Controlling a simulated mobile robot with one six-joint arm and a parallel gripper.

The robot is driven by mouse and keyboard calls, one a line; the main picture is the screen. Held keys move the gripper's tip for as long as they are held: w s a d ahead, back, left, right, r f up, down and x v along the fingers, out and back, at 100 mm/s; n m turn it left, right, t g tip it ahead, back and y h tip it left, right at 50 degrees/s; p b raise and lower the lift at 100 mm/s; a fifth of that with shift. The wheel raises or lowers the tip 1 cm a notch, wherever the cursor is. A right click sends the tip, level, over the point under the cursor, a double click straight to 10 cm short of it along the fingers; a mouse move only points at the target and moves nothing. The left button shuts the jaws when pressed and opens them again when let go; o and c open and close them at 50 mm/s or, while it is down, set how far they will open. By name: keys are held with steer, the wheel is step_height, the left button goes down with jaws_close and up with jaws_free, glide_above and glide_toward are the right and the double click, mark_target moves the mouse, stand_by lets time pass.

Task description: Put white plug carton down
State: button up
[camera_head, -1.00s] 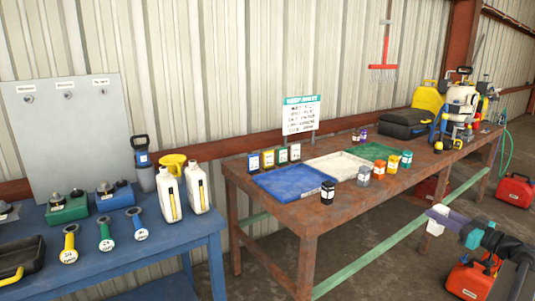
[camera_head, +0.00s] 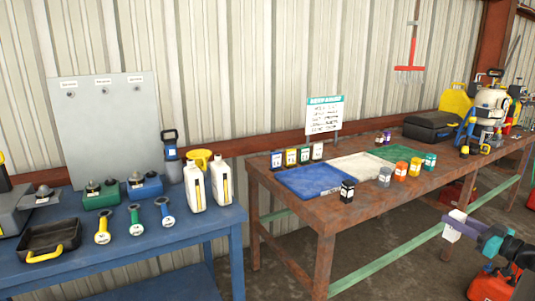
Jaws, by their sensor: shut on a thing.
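My gripper (camera_head: 470,229) reaches in from the right edge, low in front of the brown workbench. It is shut on the white plug carton (camera_head: 453,232), a small white box held in the air, apart from the bench. Part of the carton is hidden by the purple finger. The brown workbench (camera_head: 345,222) carries a blue tray (camera_head: 297,183), a white tray (camera_head: 358,170) and a green tray (camera_head: 394,151).
A blue table (camera_head: 190,238) at left holds two white jugs (camera_head: 195,189), colour-handled tools and an open black case (camera_head: 50,238). A sign (camera_head: 324,115) stands behind the trays. Red fuel cans (camera_head: 490,283) are on the floor at right. The bench's front strip is partly bare.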

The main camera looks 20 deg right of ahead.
steer(key=w+a+f+n+g+y, duration=0.1)
steer(key=w+a+f+n+y, duration=0.1)
steer(key=w+a, duration=0.55)
steer(key=w+a+f+n+g+y+p, duration=0.1)
steer(key=w+a+f+y, duration=0.3)
steer(key=a, duration=0.7)
steer(key=w+a+f+n+g+y, duration=0.1)
steer(key=w+a+n, duration=0.1)
steer(key=w+a, duration=0.65)
steer(key=s+a+f+n+g+y, duration=0.1)
steer(key=a+f, duration=0.1)
steer(key=a, duration=0.9)
steer(key=s+a+f+n+g+y, duration=0.1)
steer(key=s+a+y, duration=0.1)
steer(key=a, duration=0.9)
steer(key=s+a+f+n+g+y+p, duration=0.1)
steer(key=a+f+g, duration=0.1)
steer(key=a, duration=0.9)
steer(key=shift+s+a+f+n, duration=0.25)
steer(key=shift+s+f+n, duration=0.05)
steer(key=shift+s+n, duration=0.1)
steer(key=shift+d, duration=0.1)
